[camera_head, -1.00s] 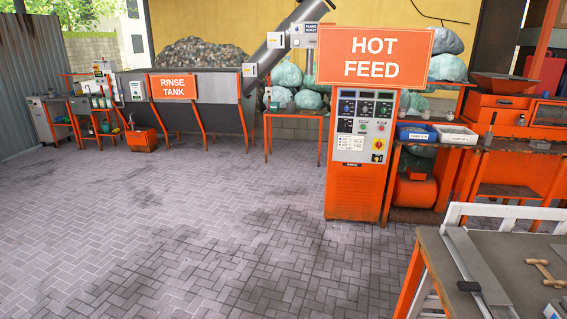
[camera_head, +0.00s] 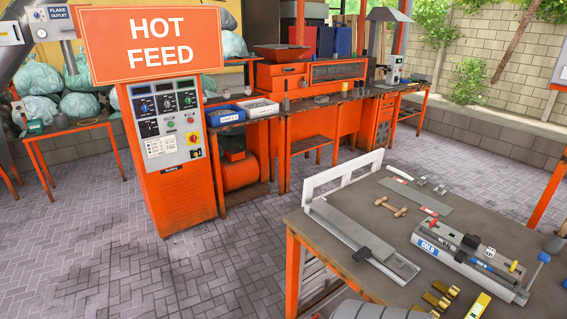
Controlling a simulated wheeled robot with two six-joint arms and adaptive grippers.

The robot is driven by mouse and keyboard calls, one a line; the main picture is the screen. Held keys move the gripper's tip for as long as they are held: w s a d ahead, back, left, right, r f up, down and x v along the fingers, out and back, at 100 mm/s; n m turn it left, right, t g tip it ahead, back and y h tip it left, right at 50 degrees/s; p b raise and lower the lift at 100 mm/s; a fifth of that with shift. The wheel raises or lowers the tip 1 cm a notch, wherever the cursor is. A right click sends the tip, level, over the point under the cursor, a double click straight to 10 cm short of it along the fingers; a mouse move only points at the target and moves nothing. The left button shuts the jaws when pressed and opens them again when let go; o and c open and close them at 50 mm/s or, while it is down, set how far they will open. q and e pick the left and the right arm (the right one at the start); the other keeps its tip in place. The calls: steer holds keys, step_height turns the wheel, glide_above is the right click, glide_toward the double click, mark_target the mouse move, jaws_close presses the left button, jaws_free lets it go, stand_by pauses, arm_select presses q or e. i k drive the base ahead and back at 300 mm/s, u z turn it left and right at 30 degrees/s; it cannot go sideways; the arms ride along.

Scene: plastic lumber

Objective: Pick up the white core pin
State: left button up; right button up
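The nearest workbench (camera_head: 342,210) at the lower right carries a grey mould-like fixture (camera_head: 455,255) with a blue "COLD" label, dark rods, a yellow tip and a small white tag. A long grey metal channel (camera_head: 345,232) with a black clamp lies at the bench's left side. Small brass-coloured pieces (camera_head: 440,297) lie near the bottom edge. Neither of my grippers is in view.
The orange hot feed cabinet (camera_head: 170,185) stands at the left. Behind it, an orange bench line holds a blue bin (camera_head: 225,116) and a white bin (camera_head: 258,107). Paved floor (camera_head: 100,260) at lower left is clear.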

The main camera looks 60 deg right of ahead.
mark_target(490, 252)
steer(key=z, duration=2.55)
